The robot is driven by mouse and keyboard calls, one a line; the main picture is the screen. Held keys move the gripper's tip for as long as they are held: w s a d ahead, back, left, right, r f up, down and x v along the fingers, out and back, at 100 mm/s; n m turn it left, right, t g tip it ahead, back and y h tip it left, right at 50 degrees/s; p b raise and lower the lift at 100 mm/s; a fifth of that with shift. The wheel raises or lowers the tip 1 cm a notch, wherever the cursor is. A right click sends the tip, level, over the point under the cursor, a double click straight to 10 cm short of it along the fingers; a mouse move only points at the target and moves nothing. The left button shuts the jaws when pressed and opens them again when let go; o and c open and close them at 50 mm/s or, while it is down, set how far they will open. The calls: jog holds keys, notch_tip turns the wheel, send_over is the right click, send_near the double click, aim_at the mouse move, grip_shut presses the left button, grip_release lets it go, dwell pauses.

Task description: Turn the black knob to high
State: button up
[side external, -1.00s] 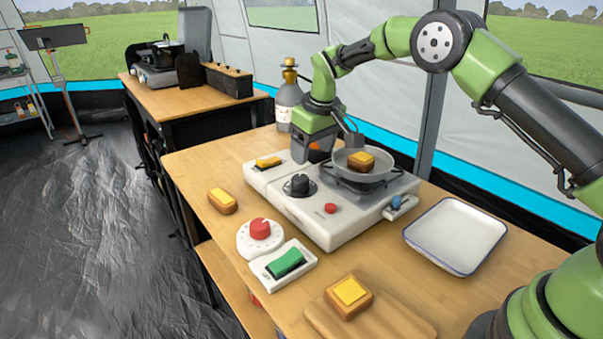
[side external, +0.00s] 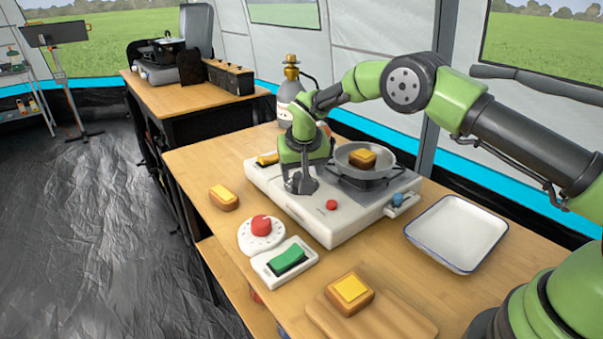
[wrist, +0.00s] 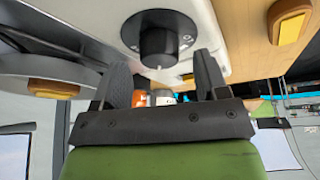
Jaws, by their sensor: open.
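The black knob (wrist: 157,42) is on the top of the white stove (side external: 325,220). In the wrist view it lies just beyond my fingertips, roughly centred between them, with small marks on the plate around it. My gripper (side external: 301,186) is open and points down over the knob's place in the side view, where it hides the knob. In the wrist view the two dark fingers (wrist: 160,63) are apart with nothing held. Whether a finger touches the knob I cannot tell.
A red button (side external: 331,205) and a blue knob (side external: 397,200) are on the stove. A red dial (side external: 261,226), a green switch (side external: 287,260) and a white tray (side external: 456,233) stand around it.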

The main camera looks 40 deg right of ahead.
jog(key=shift+x, duration=0.9)
jog(key=c, duration=0.9)
jog(key=shift+d+n+y, duration=0.1)
jog(key=shift+n+y, duration=0.4)
jog(key=shift+n, duration=1.1)
jog(key=o, duration=0.9)
